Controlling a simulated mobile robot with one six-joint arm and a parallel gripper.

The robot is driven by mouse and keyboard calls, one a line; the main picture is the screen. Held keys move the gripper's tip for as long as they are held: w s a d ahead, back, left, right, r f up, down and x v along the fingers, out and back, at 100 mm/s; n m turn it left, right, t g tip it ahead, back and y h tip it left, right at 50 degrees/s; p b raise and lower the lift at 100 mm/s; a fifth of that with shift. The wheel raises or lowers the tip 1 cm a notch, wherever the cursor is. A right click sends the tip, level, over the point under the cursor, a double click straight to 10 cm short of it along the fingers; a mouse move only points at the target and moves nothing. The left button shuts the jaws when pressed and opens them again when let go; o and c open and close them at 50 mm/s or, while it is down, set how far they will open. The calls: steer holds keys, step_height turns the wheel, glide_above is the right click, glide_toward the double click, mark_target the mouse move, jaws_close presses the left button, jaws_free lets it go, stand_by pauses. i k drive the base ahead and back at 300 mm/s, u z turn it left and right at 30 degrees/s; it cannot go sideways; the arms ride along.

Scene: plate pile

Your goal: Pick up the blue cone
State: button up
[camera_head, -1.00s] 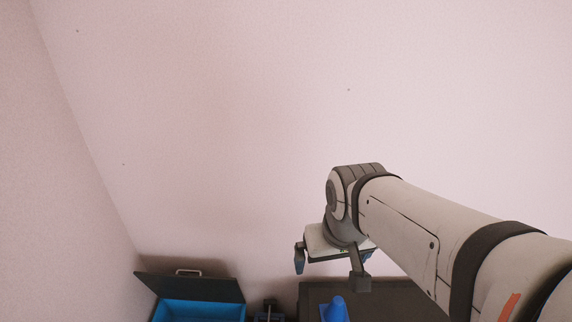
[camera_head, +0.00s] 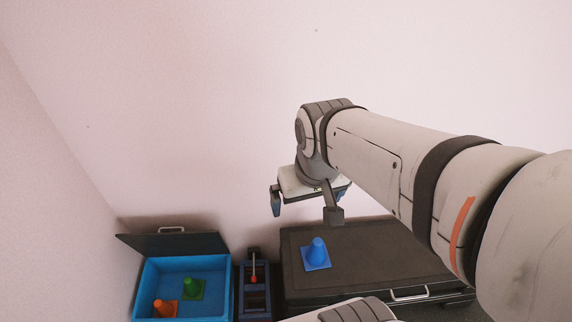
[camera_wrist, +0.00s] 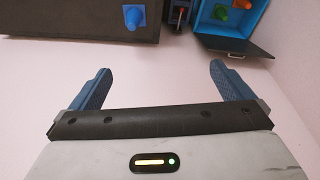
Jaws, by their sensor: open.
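The blue cone (camera_head: 317,253) stands upright on its square base on a dark flat-topped case, near the case's back left corner. In the wrist view the blue cone (camera_wrist: 133,16) shows at the top, beyond the fingertips. My gripper (camera_head: 304,214) is above the case, apart from the cone and higher than it. In the wrist view my gripper (camera_wrist: 158,72) has its two blue-padded fingers wide apart with nothing between them.
The dark case (camera_head: 385,262) has a silver handle in front. A blue open box (camera_head: 219,268) at left holds a green cone (camera_head: 191,287) and an orange cone (camera_head: 163,309). Its dark lid (camera_head: 150,244) is raised. A small blue rack (camera_head: 254,299) stands between box and case. A wall is behind.

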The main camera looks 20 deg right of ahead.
mark_target(316, 256)
steer(key=u, duration=0.05)
steer(key=k, duration=1.1)
steer(key=z, duration=0.75)
steer(key=i, duration=1.15)
steer(key=u, duration=0.3)
